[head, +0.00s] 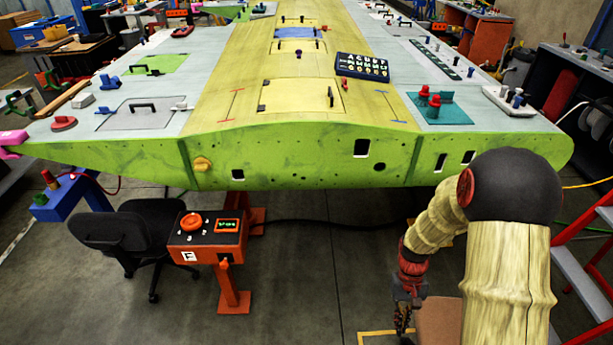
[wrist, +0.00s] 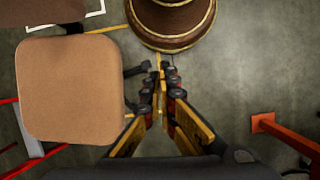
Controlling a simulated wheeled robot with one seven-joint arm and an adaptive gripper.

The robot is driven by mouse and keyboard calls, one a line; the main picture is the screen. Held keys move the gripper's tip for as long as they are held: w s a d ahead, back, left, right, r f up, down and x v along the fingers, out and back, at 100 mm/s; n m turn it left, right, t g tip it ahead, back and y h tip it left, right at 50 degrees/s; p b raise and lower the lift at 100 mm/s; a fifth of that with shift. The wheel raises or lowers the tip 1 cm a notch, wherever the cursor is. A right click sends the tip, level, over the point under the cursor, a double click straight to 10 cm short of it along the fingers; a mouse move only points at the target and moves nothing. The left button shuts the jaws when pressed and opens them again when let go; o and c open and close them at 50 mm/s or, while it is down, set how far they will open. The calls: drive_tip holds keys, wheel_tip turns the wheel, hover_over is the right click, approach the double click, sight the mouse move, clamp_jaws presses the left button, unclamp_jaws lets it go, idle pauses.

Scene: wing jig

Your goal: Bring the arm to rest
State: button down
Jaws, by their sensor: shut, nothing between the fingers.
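My arm hangs bent at the right of the head view, with its dark round elbow highest and the forearm pointing down. My gripper (head: 403,318) is low, beside the wing jig and over the floor, and its tips are near the bottom edge of the head view. In the wrist view my gripper (wrist: 161,88) is shut with its fingers together and nothing between them. Below it is bare grey floor. A brown chair seat (wrist: 70,90) lies to the left of the fingers, and a round brown banded object (wrist: 172,22) is just beyond the fingertips.
The green and yellow wing (head: 300,155) spans the view ahead, with tools on top. A red control pedestal (head: 208,245) and a black chair (head: 125,240) stand at left. A red stepladder (head: 590,265) stands at the right edge. Floor between pedestal and arm is mostly clear.

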drive_tip(key=s+a+r+t, duration=0.2)
drive_tip(key=s+r+t, duration=0.1)
drive_tip(key=r, duration=0.9)
drive_tip(key=s+a+r+t, duration=0.3)
drive_tip(key=r, duration=0.8)
drive_tip(key=s+a+r+n+t, duration=0.1)
drive_tip(key=s+a+r+t, duration=0.2)
drive_tip(key=r, duration=0.9)
drive_tip(key=shift+s+r+t, duration=0.3)
drive_tip(key=shift+s+r, duration=0.05)
drive_tip(key=shift+s, duration=0.05)
